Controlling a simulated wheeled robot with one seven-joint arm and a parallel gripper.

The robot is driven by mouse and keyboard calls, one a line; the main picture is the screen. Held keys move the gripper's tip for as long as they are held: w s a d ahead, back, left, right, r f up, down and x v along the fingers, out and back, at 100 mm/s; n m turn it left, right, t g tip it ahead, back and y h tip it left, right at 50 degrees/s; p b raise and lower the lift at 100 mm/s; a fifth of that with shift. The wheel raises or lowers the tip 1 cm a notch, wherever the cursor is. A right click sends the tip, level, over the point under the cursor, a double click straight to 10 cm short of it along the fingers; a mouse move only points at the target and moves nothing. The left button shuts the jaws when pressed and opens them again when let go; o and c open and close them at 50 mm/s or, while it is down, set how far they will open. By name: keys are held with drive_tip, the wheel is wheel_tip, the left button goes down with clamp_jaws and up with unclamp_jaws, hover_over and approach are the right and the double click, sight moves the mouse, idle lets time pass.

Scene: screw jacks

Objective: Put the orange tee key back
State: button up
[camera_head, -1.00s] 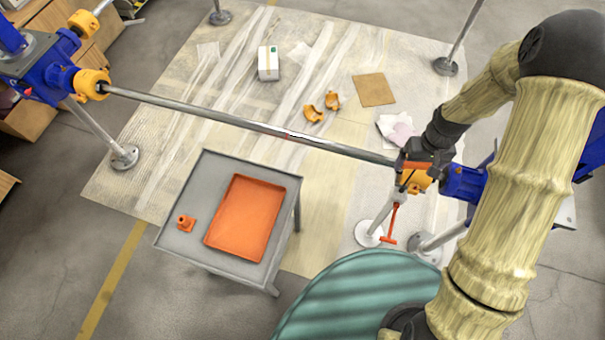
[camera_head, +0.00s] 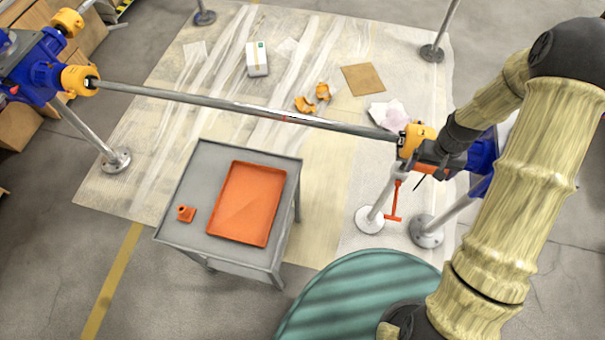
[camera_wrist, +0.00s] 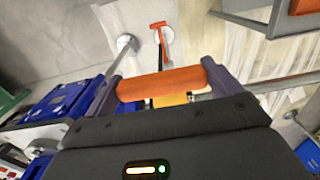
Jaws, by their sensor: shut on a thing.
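My gripper (camera_wrist: 160,80) is shut on the orange handle bar of a tee key (camera_wrist: 158,83); the bar spans between the two fingers. A thin dark shank (camera_head: 420,183) runs from the bar, and its tip is hard to make out. In the head view, the orange bar of the key (camera_head: 432,172) is just below the yellow collar (camera_head: 418,135) at the right end of the long steel bar. A small orange block (camera_head: 186,214) with an upright socket-like part stands on the grey table (camera_head: 190,180), left of an orange tray (camera_head: 247,205).
Another orange T-shaped handle (camera_head: 395,208) hangs beside the right post (camera_head: 380,208). The steel bar (camera_head: 250,107) crosses from the left blue jack (camera_head: 40,75) to the right one. A round green ribbed surface (camera_head: 350,295) lies in front. The orange tray looks empty.

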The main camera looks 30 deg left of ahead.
drive_tip(key=d+f+m+b, duration=0.3)
drive_tip(key=d+f+b, duration=0.1)
drive_tip(key=d+f, duration=0.2)
drive_tip(key=shift+w+d, duration=0.2)
drive_tip(key=shift+d, duration=0.15)
